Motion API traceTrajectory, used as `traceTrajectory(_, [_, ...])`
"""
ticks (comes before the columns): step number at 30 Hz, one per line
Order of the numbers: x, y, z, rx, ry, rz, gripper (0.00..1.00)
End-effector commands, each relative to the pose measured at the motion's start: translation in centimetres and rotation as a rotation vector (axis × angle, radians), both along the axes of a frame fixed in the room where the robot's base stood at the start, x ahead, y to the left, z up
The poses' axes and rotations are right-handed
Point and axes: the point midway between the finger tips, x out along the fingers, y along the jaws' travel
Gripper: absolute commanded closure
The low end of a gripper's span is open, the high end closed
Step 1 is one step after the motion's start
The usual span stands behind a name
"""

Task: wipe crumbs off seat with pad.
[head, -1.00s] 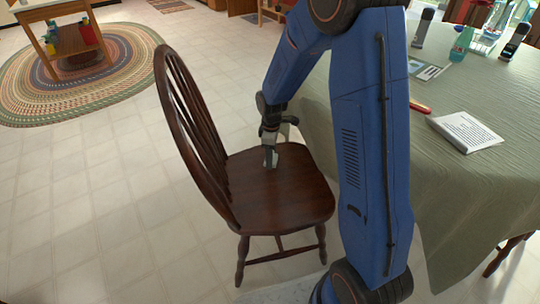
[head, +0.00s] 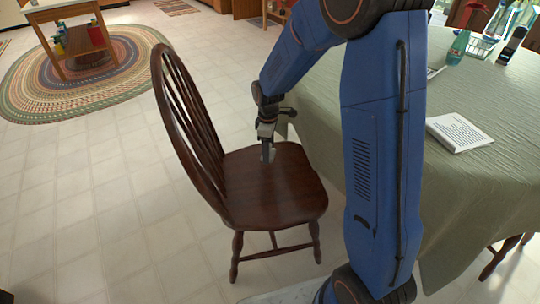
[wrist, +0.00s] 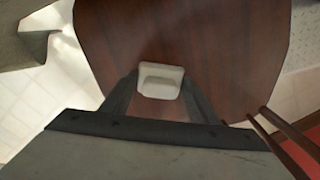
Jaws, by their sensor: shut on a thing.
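A dark brown wooden chair (head: 272,195) with a spindle back stands beside the table, and its seat also fills much of the wrist view (wrist: 215,45). My gripper (head: 267,150) points down at the rear part of the seat. In the wrist view my gripper (wrist: 160,88) is shut on a pale, block-shaped pad (wrist: 160,80). The pad is at or just above the seat; I cannot tell whether it touches. I can make out no crumbs on the visible seat. The pad's underside is hidden.
A table with a green cloth (head: 460,190) stands to the right, close to the seat. A white booklet (head: 459,132) and a teal bottle (head: 459,46) are on it. The chair's spindle back (head: 190,125) rises left of my gripper. Tiled floor (head: 110,220) is clear at left.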

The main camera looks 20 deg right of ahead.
Motion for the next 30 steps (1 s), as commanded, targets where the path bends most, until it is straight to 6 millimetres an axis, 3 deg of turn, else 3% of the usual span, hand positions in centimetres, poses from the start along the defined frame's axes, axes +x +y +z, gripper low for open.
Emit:
traceTrajectory(9, [0.1, 0.6, 2.6, 0.0, -0.001, -0.003, 0.7])
traceTrajectory(26, [0.1, 0.6, 2.9, 0.0, -0.001, -0.004, 0.7])
traceTrajectory(30, [0.6, 0.6, 4.1, 0.001, -0.005, -0.01, 0.7])
